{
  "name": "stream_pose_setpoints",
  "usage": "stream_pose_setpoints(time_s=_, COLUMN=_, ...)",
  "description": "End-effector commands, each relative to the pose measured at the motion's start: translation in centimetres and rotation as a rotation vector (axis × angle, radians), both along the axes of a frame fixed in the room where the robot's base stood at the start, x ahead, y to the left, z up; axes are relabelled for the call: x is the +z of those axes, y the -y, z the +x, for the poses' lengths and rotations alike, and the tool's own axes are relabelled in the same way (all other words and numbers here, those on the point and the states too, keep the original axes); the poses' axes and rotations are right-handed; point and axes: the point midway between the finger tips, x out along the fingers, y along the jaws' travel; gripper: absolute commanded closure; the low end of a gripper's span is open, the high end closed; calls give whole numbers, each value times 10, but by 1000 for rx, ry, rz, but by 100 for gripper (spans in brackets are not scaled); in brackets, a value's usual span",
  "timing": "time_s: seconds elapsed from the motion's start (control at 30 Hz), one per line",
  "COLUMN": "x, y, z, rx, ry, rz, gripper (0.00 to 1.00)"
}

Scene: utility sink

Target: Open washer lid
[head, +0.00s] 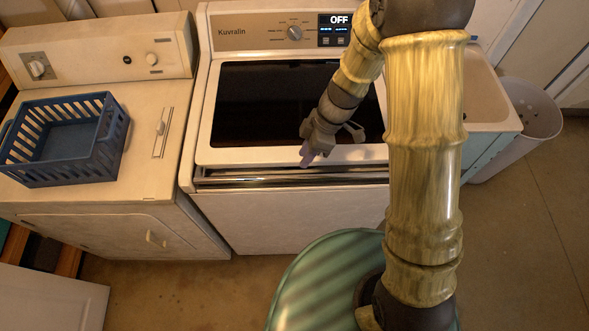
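The washer (290,218) is white, with a "Kuvralin" panel whose display reads OFF. Its lid (260,105) has a dark glass pane in a white frame and looks down over the top; I cannot tell whether it is slightly raised. A shiny metal strip (250,181) runs along the front below the lid's edge. My gripper (330,146) is over the front part of the lid, near its front edge. Its fingers look spread apart with nothing between them. I cannot tell whether it touches the lid. My arm hides the right part of the washer.
A dryer (155,185) stands close on the left with a blue plastic basket (62,140) on top. A utility sink (490,97) and a white bin (528,112) are on the right. The floor (520,250) at the lower right is clear.

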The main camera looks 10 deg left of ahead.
Motion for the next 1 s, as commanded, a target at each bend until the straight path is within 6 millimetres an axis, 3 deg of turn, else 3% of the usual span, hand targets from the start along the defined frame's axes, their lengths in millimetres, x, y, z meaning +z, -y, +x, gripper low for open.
stream_pose_setpoints(time_s=0.5, x=-67, y=-25, z=-20, rx=1, ry=-3, rz=1, gripper=74)
stream_pose_setpoints(time_s=0.87, x=-74, y=-27, z=-22, rx=1, ry=0, rz=0, gripper=74)
stream_pose_setpoints(time_s=0.9, x=-74, y=-27, z=-22, rx=1, ry=0, rz=0, gripper=76)
stream_pose_setpoints(time_s=1.0, x=-74, y=-27, z=-22, rx=1, ry=0, rz=0, gripper=96)
